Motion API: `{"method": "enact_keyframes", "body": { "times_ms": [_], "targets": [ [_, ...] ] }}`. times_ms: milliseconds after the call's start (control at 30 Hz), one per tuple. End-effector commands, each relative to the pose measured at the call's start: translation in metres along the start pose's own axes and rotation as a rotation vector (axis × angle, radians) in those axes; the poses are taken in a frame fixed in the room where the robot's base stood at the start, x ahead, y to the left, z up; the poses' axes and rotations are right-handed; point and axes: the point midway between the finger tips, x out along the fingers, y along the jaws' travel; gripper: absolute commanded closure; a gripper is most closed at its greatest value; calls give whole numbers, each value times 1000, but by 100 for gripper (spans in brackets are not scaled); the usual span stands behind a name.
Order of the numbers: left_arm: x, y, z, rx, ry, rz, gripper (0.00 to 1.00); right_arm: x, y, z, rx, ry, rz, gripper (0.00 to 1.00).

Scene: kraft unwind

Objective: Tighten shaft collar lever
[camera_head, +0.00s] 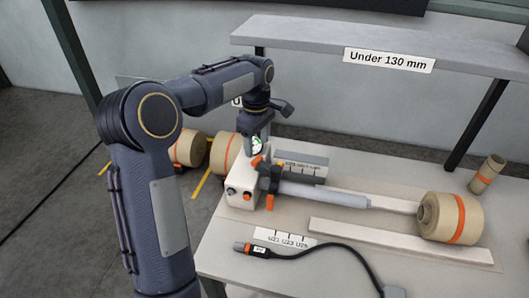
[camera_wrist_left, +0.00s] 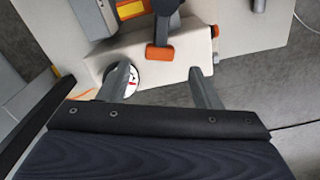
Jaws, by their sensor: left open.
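A dark shaft collar (camera_head: 272,178) with orange parts sits where the grey shaft (camera_head: 325,195) meets a white housing (camera_head: 240,186). In the left wrist view, a dark lever with an orange end (camera_wrist_left: 160,53) lies against the white housing (camera_wrist_left: 178,66). My left gripper (camera_head: 258,148) is above the housing, pointing down, close to the collar. In the left wrist view its two fingers (camera_wrist_left: 160,80) are apart with nothing gripped between them, and the orange lever end lies just beyond the gap. A round white dial is partly hidden behind one finger. My right gripper is out of view.
A kraft roll (camera_head: 450,218) stands at the shaft's far right end, with a small roll (camera_head: 487,174) behind it. A black cable (camera_head: 320,250) lies on the front of the table (camera_head: 235,262). A grey shelf (camera_head: 300,35) labelled "Under 130 mm" overhangs the back.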

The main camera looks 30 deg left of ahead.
Motion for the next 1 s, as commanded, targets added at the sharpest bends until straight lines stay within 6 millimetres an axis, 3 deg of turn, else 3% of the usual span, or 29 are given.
{"method": "enact_keyframes", "body": {
  "times_ms": [300,700,1000],
  "targets": [
    [47,-1,1,2,-2,-3,42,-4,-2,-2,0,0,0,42],
    [56,0,0,3,-1,1,43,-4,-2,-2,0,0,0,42],
    [55,0,1,4,-1,1,82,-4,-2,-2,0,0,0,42]
  ]
}}
